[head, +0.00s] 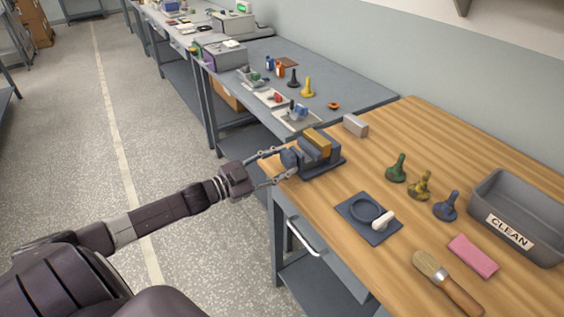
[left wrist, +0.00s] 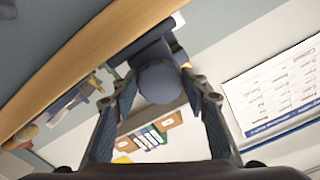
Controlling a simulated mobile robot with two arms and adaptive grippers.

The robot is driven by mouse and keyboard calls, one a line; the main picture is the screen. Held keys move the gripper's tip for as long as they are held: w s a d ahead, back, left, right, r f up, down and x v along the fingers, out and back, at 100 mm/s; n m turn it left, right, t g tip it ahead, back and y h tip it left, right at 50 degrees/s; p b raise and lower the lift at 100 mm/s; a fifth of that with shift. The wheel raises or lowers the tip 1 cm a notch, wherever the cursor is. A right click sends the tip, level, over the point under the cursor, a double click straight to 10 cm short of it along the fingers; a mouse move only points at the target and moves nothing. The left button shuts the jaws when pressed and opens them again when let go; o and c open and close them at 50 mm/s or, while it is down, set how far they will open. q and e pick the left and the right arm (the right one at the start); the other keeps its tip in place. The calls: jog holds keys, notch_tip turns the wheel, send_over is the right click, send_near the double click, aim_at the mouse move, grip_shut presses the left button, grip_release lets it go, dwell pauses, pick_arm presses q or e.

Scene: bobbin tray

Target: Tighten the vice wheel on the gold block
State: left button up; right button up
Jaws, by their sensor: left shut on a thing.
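The blue-grey vice (head: 322,163) stands at the left edge of the wooden bench, and its body also shows in the left wrist view (left wrist: 152,48). The gold block (head: 318,140) sits in the top of the vice, between its jaws. The round vice wheel (left wrist: 158,83) faces my left gripper. My left gripper (head: 287,161) reaches in from the left and is shut on the wheel, with one finger on each side of it. The fingers also show in the left wrist view (left wrist: 160,88). I do not make out the gold block there. My right gripper is out of view.
On the wooden bench (head: 400,130) stand a grey block (head: 355,125), several stamp-like handled pieces (head: 397,168), a dark plate with a ring (head: 368,218), a brush (head: 447,283), a pink cloth (head: 473,256) and a grey CLEAN bin (head: 519,217). A grey bench adjoins behind.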

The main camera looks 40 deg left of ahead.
pick_arm(q)
jog(key=o, duration=1.2)
jog(key=shift+c, duration=0.2)
jog(key=v, duration=1.2)
